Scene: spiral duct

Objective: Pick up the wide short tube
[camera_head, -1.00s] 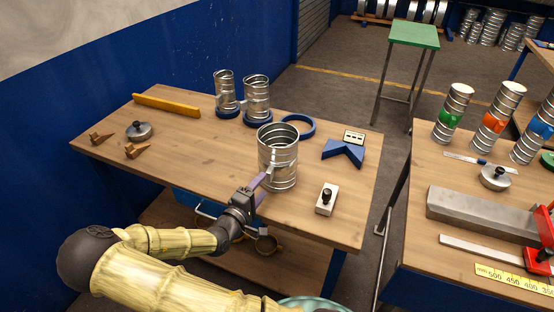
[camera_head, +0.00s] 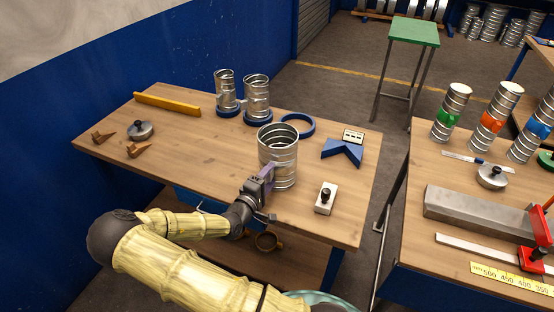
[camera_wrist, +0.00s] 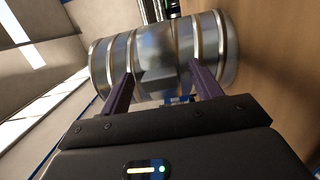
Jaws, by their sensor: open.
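The wide short tube (camera_head: 281,148) is a ribbed shiny metal cylinder, open at the top, standing upright on the wooden bench. In the wrist view the tube (camera_wrist: 160,55) fills the upper middle and appears sideways. My gripper (camera_head: 266,174) is at the tube's near side, low on its wall. In the wrist view my gripper (camera_wrist: 162,82) is open, with its two purple fingers apart and their tips in front of the tube wall. Whether the fingers touch the tube I cannot tell. The tube's lower near side is partly hidden by my gripper in the head view.
Two narrower tubes (camera_head: 256,92) stand in blue rings behind. An empty blue ring (camera_head: 299,124), a blue V-block (camera_head: 342,152) and a black-knobbed block (camera_head: 326,198) lie nearby. A yellow bar (camera_head: 168,104) lies at the back left. The bench's front left is mostly clear.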

